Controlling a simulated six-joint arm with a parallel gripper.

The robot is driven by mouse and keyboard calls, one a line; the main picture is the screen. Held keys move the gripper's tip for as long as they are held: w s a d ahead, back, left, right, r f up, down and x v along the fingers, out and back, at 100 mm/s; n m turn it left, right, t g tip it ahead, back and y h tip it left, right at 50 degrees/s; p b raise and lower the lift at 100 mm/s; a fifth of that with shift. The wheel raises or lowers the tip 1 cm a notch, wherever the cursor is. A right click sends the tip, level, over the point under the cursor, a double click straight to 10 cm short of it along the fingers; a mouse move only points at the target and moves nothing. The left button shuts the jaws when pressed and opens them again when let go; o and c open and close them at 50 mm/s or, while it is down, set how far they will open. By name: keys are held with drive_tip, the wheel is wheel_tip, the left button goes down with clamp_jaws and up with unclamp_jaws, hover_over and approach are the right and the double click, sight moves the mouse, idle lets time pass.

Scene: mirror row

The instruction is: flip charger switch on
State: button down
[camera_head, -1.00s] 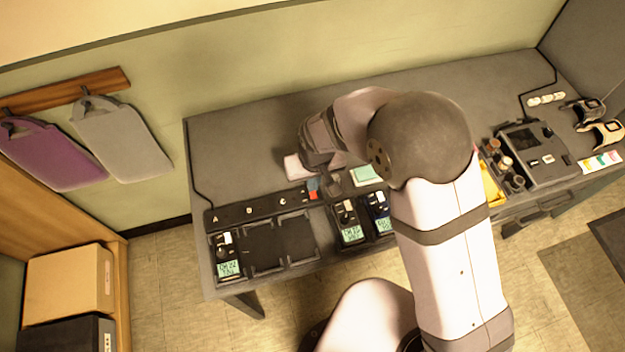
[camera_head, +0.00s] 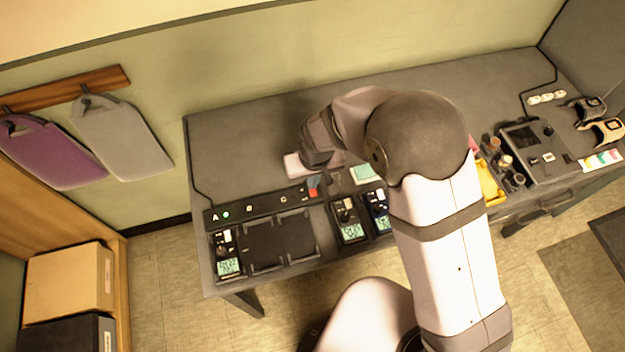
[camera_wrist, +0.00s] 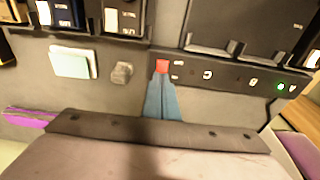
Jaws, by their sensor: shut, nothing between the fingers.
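The charger (camera_head: 262,208) is a dark strip with bays along the front of the bench, marked with letters from A. Its red switch (camera_head: 313,193) is at the strip's right end and also shows in the wrist view (camera_wrist: 162,66). A green light (camera_head: 226,215) glows beside the A; it also glows in the wrist view (camera_wrist: 281,87). My gripper (camera_wrist: 161,78) is shut and empty, its blue fingers together with their tips right at the red switch. Whether they touch it I cannot tell. In the head view the blue fingers (camera_head: 313,182) show just behind the switch.
A meter (camera_head: 227,255) sits in the left bay; the bays beside it are empty. More meters (camera_head: 350,222) stand to the right. A pale green pad (camera_head: 364,174) lies behind them. A device with a screen (camera_head: 532,150) is further right. The bench's back left is clear.

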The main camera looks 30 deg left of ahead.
sight(315, 195)
drive_tip(key=shift+s+d+f, duration=0.25)
drive_tip(key=shift+d, duration=0.05)
drive_tip(key=shift+s+d, duration=0.45)
drive_tip(key=shift+a+r, duration=0.1)
drive_tip(key=shift+r, duration=0.1)
drive_tip(key=shift+r+p, duration=0.2)
drive_tip(key=shift+p, duration=0.2)
drive_tip(key=r+p, duration=0.1)
drive_tip(key=r, duration=0.1)
drive_tip(key=r+p, duration=0.2)
drive_tip(key=shift+s+d, duration=0.15)
drive_tip(key=shift+d, duration=0.05)
drive_tip(key=shift+r+b, duration=0.2)
drive_tip(key=shift+b, duration=0.1)
wheel_tip(315, 195, up, 9)
drive_tip(key=s+d+b, duration=0.1)
drive_tip(key=b, duration=0.1)
